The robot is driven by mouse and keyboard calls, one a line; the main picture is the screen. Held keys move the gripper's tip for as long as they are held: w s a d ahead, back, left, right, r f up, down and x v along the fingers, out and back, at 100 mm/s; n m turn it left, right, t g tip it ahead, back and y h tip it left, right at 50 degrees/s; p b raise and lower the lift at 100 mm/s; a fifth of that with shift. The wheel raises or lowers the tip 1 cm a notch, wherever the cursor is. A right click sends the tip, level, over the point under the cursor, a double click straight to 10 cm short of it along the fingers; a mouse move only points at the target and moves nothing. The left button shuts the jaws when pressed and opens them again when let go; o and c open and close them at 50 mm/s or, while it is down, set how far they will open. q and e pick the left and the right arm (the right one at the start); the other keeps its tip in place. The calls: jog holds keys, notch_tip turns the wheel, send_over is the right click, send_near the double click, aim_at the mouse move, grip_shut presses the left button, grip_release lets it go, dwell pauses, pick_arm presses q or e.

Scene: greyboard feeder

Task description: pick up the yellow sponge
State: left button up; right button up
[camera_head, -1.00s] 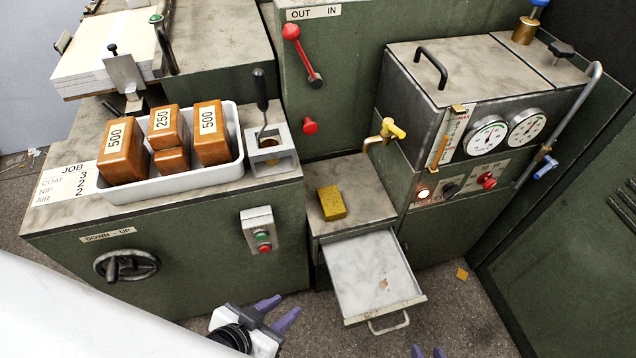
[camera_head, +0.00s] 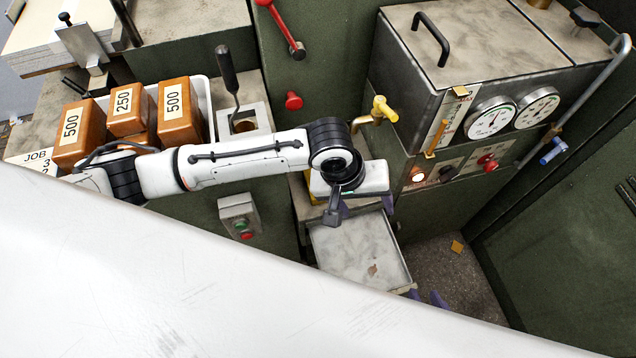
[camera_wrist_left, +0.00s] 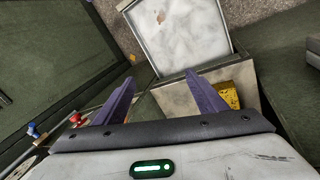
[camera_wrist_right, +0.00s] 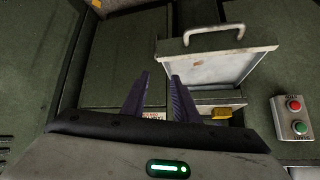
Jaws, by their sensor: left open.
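The yellow sponge shows in the left wrist view (camera_wrist_left: 229,95), at the edge of the small ledge and just right of the right finger, which partly covers it. In the head view only a sliver (camera_head: 310,186) shows behind my left arm. My right gripper (camera_head: 426,297) is low beside the tray's front edge. Its fingers are apart and empty in its wrist view (camera_wrist_right: 160,78).
The pulled-out metal tray (camera_head: 355,250) lies in front of the ledge. A yellow-handled tap (camera_head: 381,110) sticks out near the left wrist. A control box (camera_head: 239,216) is on the cabinet at left. A white bin (camera_head: 205,92) holds orange blocks.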

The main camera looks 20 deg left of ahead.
pick_arm(q)
jog(key=w+a+r+n+y, duration=0.3)
jog(key=w+a+n+y, duration=0.1)
jog(key=a, duration=0.7)
jog(key=shift+g, duration=0.3)
jog(key=f, duration=0.3)
jog(key=w+f+b, duration=0.1)
jog(key=f, duration=0.2)
jog(key=w+a+f+b, duration=0.1)
jog(key=f, duration=0.2)
jog(key=shift+f, duration=0.2)
jog(key=c, duration=1.2)
notch_tip(320, 180, up, 10)
jog(key=p, duration=0.1)
jog(key=shift+p, duration=0.3)
